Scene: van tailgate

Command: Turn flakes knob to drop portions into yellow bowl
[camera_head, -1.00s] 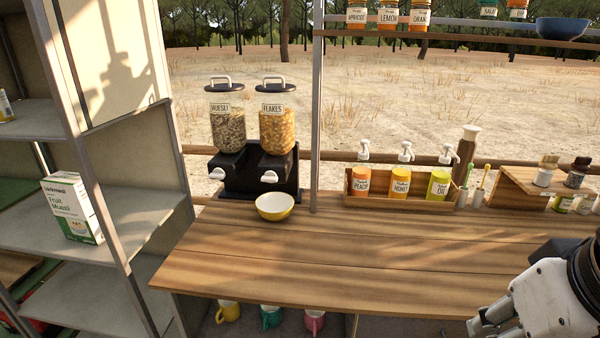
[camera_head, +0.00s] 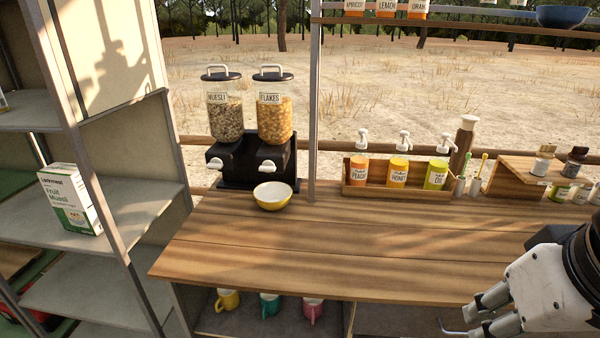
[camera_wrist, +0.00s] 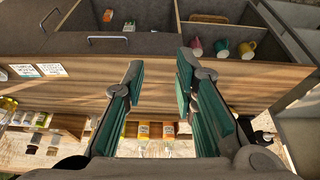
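The flakes dispenser (camera_head: 274,115) stands on the counter beside the muesli dispenser (camera_head: 224,112). Its white flakes knob (camera_head: 267,166) is on the front of the black base. The yellow bowl (camera_head: 272,195), white inside, sits upright on the counter below and in front of the flakes knob and looks empty. My gripper (camera_head: 478,318) is at the lower right in the head view, in front of the counter and far from the knob. In the wrist view my gripper (camera_wrist: 160,98) shows two green-padded fingers spread apart with nothing between them.
A post (camera_head: 313,120) rises just right of the flakes dispenser. A wooden bottle rack (camera_head: 400,193) and small jars stand along the back right. The wooden counter (camera_head: 350,250) is clear in the middle. Shelves (camera_head: 110,205) with a muesli box (camera_head: 70,199) stand left.

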